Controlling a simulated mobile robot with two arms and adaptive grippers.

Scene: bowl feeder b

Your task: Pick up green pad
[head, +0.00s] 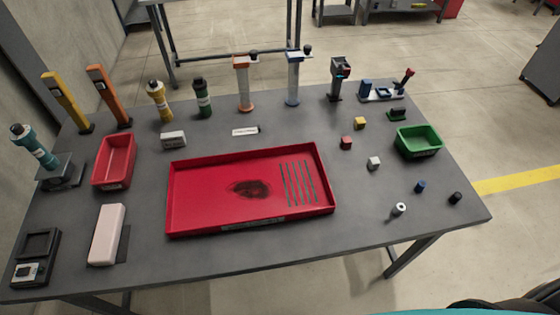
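A small dark green block-like piece (398,113), which may be the green pad, sits at the right rear of the grey table (290,262). It lies just behind the green bin (418,143) and in front of a blue and grey fixture (382,93) with a red-topped lever. Its details are too small to make out. Neither of my grippers shows in the head view.
A large red tray (195,205) fills the table's middle, with a red bin (113,162) to its left. Small yellow (360,123), red (346,143) and white (374,163) cubes lie left of the green bin. Several upright tools line the back.

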